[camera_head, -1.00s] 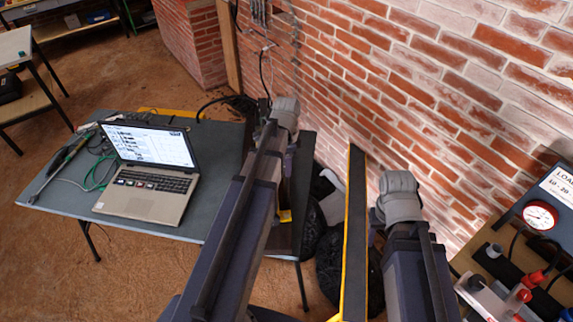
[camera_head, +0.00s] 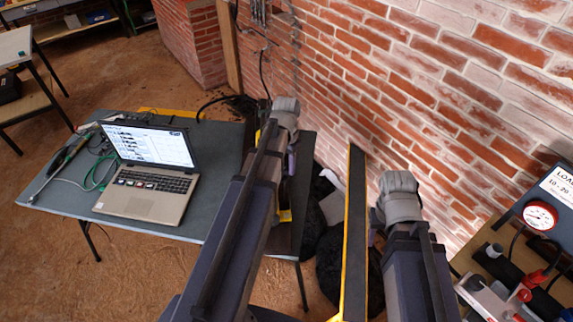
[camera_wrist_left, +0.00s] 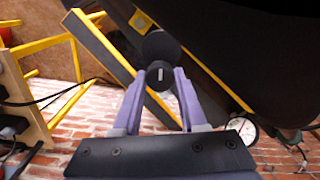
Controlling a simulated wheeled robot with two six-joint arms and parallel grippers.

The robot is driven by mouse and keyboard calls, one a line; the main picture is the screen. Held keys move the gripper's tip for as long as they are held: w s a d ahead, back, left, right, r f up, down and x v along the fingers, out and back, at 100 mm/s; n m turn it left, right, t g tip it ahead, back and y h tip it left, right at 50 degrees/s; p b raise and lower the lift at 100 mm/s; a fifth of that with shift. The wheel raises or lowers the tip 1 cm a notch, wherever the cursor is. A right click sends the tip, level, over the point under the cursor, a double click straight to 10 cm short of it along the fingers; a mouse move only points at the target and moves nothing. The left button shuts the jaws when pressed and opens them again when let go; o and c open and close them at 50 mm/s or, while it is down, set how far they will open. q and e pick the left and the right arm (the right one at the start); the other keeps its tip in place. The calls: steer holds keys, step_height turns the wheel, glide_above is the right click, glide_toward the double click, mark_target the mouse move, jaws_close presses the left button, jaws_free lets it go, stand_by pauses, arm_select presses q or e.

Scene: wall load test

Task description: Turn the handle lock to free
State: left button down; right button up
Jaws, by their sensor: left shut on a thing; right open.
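In the left wrist view, a round black knob (camera_wrist_left: 160,76) with a short white mark sits between the lavender fingers of my left gripper (camera_wrist_left: 159,92), which are shut on it. The white mark stands nearly upright in the picture. I take the knob to be the handle lock; no lettering shows on it. In the head view, my left gripper (camera_head: 292,162) is mostly hidden behind its own arm, and the knob cannot be made out. My right arm's grey wrist shows at the right, but its fingers are hidden.
A long dark bar with yellow edges (camera_head: 355,230) stands between my arms. A brick wall (camera_head: 440,90) is behind. A table (camera_head: 60,200) with a laptop (camera_head: 150,172) is at left. A gauge (camera_head: 540,216) and plugs are at right.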

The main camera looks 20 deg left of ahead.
mark_target(286, 167)
arm_select(q)
steer(key=n, duration=0.5)
steer(key=shift+n, duration=0.3)
steer(key=n, duration=0.4)
steer(key=shift+n, duration=0.6)
steer(key=shift+c, duration=2.2)
jaws_free()
step_height(286, 167, up, 8)
steer(key=p, duration=0.8)
